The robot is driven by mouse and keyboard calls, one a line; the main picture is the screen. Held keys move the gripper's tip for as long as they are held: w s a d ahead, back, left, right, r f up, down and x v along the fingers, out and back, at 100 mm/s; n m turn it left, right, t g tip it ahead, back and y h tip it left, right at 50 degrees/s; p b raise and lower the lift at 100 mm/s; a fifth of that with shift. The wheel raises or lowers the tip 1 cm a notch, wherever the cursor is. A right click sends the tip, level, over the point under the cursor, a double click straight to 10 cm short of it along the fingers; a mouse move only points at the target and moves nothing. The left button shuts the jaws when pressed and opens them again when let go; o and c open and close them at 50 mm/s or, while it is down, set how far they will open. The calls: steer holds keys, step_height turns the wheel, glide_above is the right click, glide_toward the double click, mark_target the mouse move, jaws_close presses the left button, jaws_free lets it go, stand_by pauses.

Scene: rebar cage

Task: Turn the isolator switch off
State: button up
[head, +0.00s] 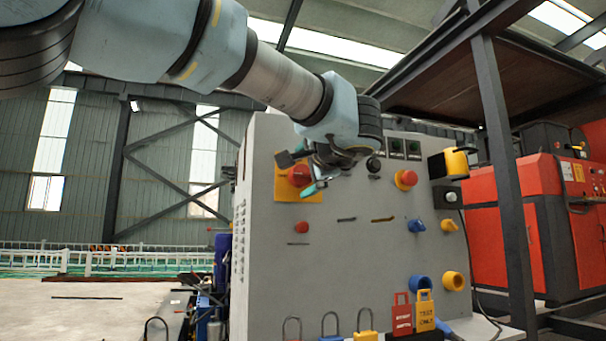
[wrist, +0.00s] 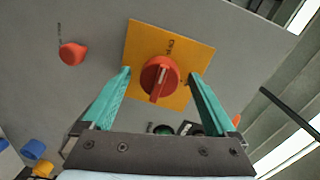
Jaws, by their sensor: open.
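The isolator switch is a red rotary knob (wrist: 160,77) on a square yellow plate (wrist: 198,58), fixed to the grey panel. In the wrist view a pale mark on the knob points down toward my gripper. In the head view the knob (head: 299,175) is partly hidden by my gripper. My gripper (wrist: 160,82) is open, its two teal fingers on either side of the knob, with gaps between them and the knob. Whether the fingertips reach knob depth is hard to tell. The gripper (head: 302,173) also shows in the head view.
The grey panel (head: 350,255) also carries a red button (head: 301,227), a red mushroom button (head: 405,179), blue and yellow knobs, and sockets. Several padlocks and two tags (head: 402,315) sit along its bottom. A dark steel post (head: 500,150) stands to the right.

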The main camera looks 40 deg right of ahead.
steer(key=f+v, duration=0.1)
steer(key=v, duration=0.9)
steer(key=shift+s+a+r+p, duration=0.2)
steer(key=shift+s+r+p, duration=0.2)
steer(key=shift+r, duration=0.05)
steer(key=shift+s, duration=0.1)
